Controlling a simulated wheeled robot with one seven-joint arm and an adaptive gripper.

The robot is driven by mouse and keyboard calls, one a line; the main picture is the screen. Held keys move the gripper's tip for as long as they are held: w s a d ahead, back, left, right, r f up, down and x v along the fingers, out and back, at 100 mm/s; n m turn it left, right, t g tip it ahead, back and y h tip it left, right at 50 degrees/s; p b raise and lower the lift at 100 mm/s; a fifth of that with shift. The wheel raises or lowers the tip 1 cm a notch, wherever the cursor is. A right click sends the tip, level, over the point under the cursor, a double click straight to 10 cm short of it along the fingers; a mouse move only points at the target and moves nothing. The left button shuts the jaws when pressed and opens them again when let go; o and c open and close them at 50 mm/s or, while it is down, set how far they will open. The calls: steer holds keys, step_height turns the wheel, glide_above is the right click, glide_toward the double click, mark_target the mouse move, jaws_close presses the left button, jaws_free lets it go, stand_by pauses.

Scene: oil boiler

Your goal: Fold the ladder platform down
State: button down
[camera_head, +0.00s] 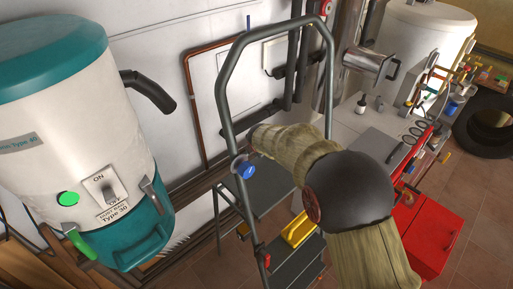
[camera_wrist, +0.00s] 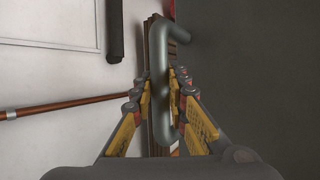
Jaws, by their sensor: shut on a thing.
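The ladder (camera_head: 226,105) stands in the middle of the head view, with a grey tubular frame that arches at the top. I cannot tell for sure which part of the ladder this tube is. In the head view my arm hides the fingertips and part of the ladder.
A white and teal boiler (camera_head: 75,110) stands close on the left. Copper and dark pipes (camera_head: 190,95) run along the wall behind the ladder. A red toolbox (camera_head: 430,235) and a cluttered bench (camera_head: 365,135) are on the right. Tiled floor (camera_head: 480,245) shows at the lower right.

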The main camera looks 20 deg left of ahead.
steer(key=shift+f, duration=0.2)
steer(key=c, duration=2)
jaws_free()
steer(key=shift+a+f, duration=0.1)
steer(key=shift+f, duration=0.05)
steer(key=shift+o, duration=1.3)
steer(key=v, duration=1.2)
steer(key=shift+w, duration=0.1)
